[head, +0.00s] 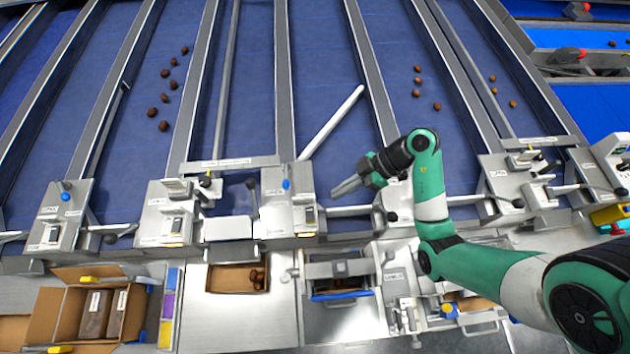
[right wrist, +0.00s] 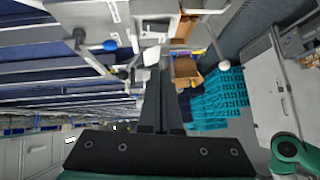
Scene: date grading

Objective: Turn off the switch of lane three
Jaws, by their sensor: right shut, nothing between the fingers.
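A row of metal switch boxes stands along the front ends of the blue lanes. The middle box (head: 281,216) has a blue knob (head: 286,184) and a dark-and-white rocker switch (head: 309,214). My right gripper (head: 335,192) is shut and empty, just right of that switch and apart from it, its fingers pointing left. In the right wrist view its dark fingers (right wrist: 154,75) lie together, below a white switch-like part (right wrist: 151,54) and right of a blue knob (right wrist: 110,45). The box labels are too small to read, so I cannot tell which lane each serves or the switch's position. My left gripper is out of view.
Another switch box (head: 166,216) stands further left, and one (head: 61,222) at the far left. A white diverter bar (head: 332,122) slants across a lane behind my gripper. Lever handles stick out between boxes. Dates (head: 164,126) lie on some lanes. An open carton (head: 68,275) sits front left.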

